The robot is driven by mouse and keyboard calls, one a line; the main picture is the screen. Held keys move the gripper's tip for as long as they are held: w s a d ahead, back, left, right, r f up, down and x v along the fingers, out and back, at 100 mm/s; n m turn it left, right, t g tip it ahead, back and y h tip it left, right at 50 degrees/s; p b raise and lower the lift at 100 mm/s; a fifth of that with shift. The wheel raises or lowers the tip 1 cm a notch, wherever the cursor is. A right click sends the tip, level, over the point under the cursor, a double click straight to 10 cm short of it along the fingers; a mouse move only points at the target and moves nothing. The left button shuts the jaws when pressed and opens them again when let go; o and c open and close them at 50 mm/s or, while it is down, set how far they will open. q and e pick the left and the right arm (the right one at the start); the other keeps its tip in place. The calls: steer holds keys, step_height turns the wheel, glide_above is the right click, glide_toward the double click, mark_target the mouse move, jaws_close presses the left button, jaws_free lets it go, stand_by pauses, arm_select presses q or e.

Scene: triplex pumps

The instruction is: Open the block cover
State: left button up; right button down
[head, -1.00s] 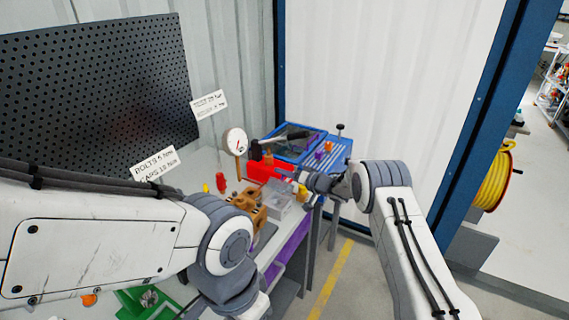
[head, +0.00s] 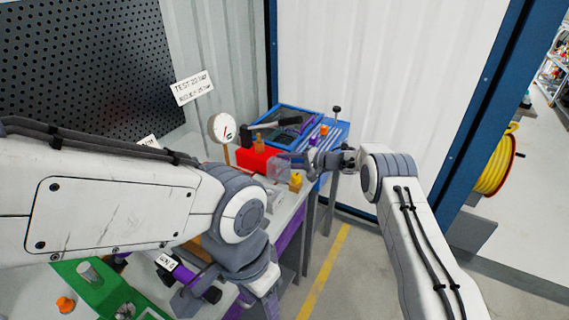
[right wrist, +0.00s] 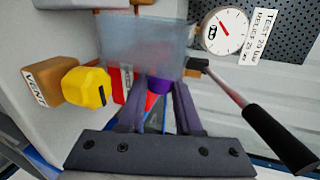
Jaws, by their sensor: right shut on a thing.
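The clear block cover (head: 278,172) stands beside the red block on the bench in the head view. In the right wrist view the cover (right wrist: 146,45) is a see-through panel just beyond my fingertips. My right gripper (head: 303,160) is at the cover's right side. In the right wrist view its fingers (right wrist: 160,88) are closed around a small purple piece (right wrist: 159,86) at the panel's lower edge. The red block (head: 253,160) shows partly behind the panel.
A round gauge (head: 222,128) stands behind the red block. A yellow piece (head: 296,182) sits to the right of the cover. A blue tray (head: 318,134) and black-handled tool (head: 284,122) lie behind. A green tray (head: 92,291) is at front left.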

steer(key=shift+w+d+f+m+g+b, duration=0.15)
steer(key=shift+w+f+m+g+b, duration=0.15)
steer(key=shift+f+m+b, duration=0.35)
steer(key=shift+r, duration=0.15)
steer(key=c, duration=0.6)
jaws_free()
